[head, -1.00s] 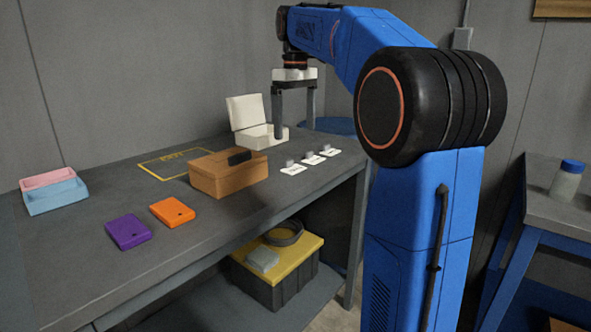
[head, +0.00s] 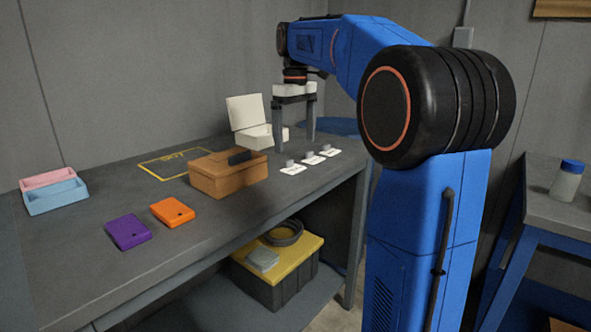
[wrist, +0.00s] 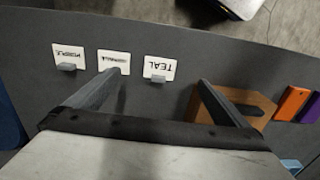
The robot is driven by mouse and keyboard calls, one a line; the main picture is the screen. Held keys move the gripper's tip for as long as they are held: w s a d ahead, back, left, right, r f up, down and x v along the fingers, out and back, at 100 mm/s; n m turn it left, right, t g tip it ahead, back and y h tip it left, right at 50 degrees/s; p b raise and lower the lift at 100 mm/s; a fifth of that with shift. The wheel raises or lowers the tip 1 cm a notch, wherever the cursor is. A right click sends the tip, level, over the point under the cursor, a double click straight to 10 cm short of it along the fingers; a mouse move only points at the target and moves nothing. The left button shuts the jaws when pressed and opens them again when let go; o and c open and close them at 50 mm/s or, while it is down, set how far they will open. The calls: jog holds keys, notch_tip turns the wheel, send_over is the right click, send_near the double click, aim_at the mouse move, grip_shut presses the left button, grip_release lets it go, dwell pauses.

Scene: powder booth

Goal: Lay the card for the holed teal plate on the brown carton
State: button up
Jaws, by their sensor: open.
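Three white cards with grey grips lie in a row on the bench. The TEAL card (wrist: 168,66) is at the right end in the wrist view, its print upside down; in the head view it is the nearest card (head: 292,169). My gripper (head: 295,145) is open and empty above the card row, and its fingers (wrist: 157,78) straddle the TEAL card's side in the wrist view. The brown carton (head: 222,180) stands left of the cards in the head view, with a black piece (head: 239,156) on top. It shows partly behind a finger in the wrist view (wrist: 262,101). I see no teal plate.
The PURPLE card (wrist: 68,53) and a middle card (wrist: 114,59) lie beside it. An open white box (head: 255,136) stands behind. Purple (head: 128,232) and orange (head: 172,211) plates, a pink tray (head: 47,179) and a light-blue tray (head: 57,197) are left.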

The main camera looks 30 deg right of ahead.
notch_tip(320, 180, up, 10)
dwell(0.6)
